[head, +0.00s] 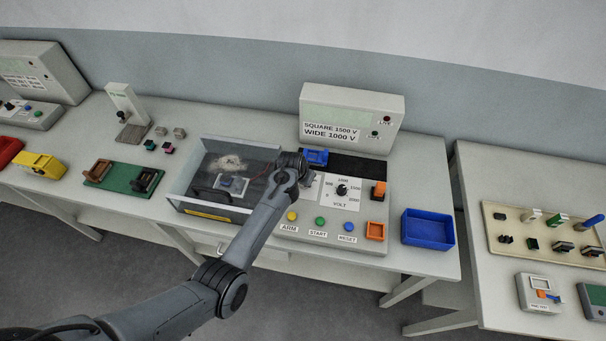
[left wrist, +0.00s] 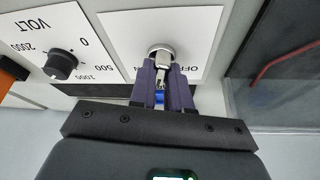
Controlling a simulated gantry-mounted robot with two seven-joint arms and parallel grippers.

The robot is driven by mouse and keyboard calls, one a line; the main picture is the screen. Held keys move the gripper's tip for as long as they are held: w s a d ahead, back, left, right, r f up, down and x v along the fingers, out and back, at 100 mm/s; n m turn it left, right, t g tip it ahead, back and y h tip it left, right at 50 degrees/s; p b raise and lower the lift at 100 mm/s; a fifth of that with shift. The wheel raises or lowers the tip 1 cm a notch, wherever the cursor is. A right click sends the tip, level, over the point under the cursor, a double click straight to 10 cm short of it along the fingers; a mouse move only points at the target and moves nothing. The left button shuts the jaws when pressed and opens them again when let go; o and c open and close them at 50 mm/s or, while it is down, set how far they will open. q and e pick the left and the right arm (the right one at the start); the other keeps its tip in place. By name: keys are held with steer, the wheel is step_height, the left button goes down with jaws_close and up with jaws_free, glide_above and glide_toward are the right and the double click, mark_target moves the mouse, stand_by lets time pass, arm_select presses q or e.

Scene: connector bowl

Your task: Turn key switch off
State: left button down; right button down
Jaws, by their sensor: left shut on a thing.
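The key switch (left wrist: 161,48) is a round metal lock on a white plate (left wrist: 190,22) in the left wrist view. The plate's lettering appears upside down; OFF shows right of the key and part of another label shows to the left. My left gripper (left wrist: 161,88) has its purple fingers shut on the silver key (left wrist: 162,61), which sits at the lock. A small blue piece shows between the fingers. The key's exact turn angle is hard to tell. In the head view my left arm covers most of the switch. My right gripper is not in view.
The VOLT knob (head: 342,190) is beside the switch, with ARM (head: 292,216), START (head: 320,221) and RESET (head: 349,226) buttons in front. A clear-walled test box (head: 186,177) stands left of it. A blue bin (head: 428,229) is at the right.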

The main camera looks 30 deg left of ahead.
arm_select(q)
steer(key=shift+s+n+y+p, duration=0.1)
steer(key=shift+n+y+p, duration=0.35)
steer(key=shift+n, duration=0.45)
steer(key=shift+d+n+y+p, duration=0.1)
steer(key=shift+n+y+p, duration=0.2)
steer(key=shift+n, duration=0.7)
steer(key=n, duration=0.1)
steer(key=n+g+y, duration=0.1)
steer(key=shift+f+n, duration=0.2)
steer(key=shift+n, duration=0.1)
steer(key=n+b, duration=0.1)
steer(key=n, duration=0.1)
steer(key=shift+d+f+n+g+y, duration=0.1)
steer(key=shift+n+g+y, duration=0.15)
steer(key=shift+n+g, duration=0.05)
steer(key=shift+n+g+y+b, duration=0.3)
steer(key=shift+n+g+b, duration=0.1)
steer(key=shift+n+b, duration=1)
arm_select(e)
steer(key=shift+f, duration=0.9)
